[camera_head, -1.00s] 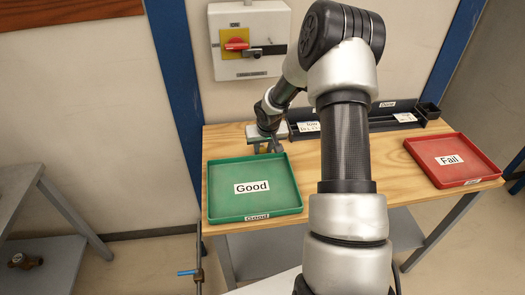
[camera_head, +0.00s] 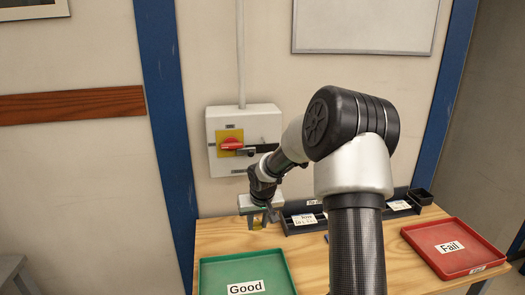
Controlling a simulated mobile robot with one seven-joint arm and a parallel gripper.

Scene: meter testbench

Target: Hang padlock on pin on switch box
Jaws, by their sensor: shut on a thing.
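The switch box (camera_head: 217,162) is a pale box on the wall behind the table. It has a red rotary handle (camera_head: 231,144) on a yellow plate, and a dark bar to the right of the handle; I cannot make out which part is the pin. My gripper (camera_head: 257,219) points down in front of and below the box, behind the green tray. It is shut on a small yellowish thing (camera_head: 257,224), which looks like the padlock. The padlock's shackle and details are too small to tell. The held thing is apart from the box.
A green "Good" tray (camera_head: 215,282) is at the table's front left and a red "Fail" tray (camera_head: 412,234) at the right. A black labelled organizer (camera_head: 345,220) runs along the back. My arm hides part of the table's middle. Bare wood (camera_head: 212,242) shows left of the gripper.

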